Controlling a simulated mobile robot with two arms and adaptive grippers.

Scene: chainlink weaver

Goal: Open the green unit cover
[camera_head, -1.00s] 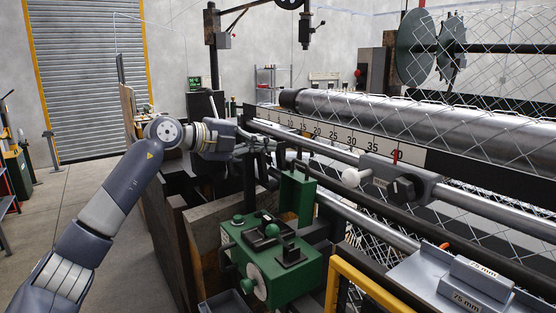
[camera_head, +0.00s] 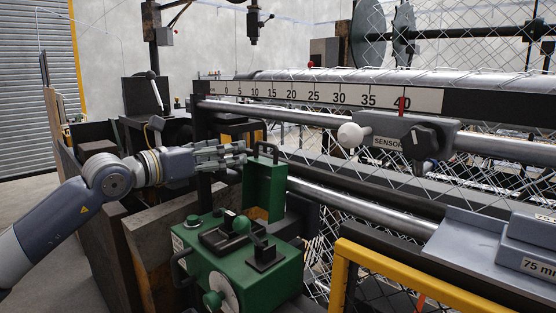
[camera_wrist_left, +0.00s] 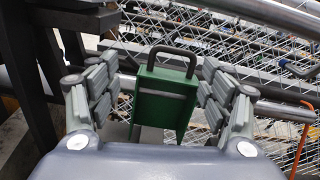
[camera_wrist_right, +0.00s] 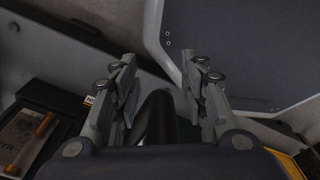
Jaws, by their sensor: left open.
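The green unit (camera_head: 272,275) stands at the lower middle of the head view, with knobs and a dial on it. Its green cover (camera_head: 264,188) stands upright at the back, with a black loop handle (camera_head: 266,150) on top. My left gripper (camera_head: 243,152) is open just left of the handle. In the left wrist view, the cover (camera_wrist_left: 160,107) and its handle (camera_wrist_left: 173,56) appear between the spread fingers (camera_wrist_left: 158,85), which do not visibly touch them. My right gripper (camera_wrist_right: 160,75) is open in the right wrist view, away from the unit.
A yellow frame (camera_head: 385,268) stands right of the unit. A grey sensor block (camera_head: 402,137) with a white knob sits on the rail behind. A wooden box (camera_head: 160,235) is to the left. A grey tray (camera_head: 465,250) with labelled blocks is at right.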

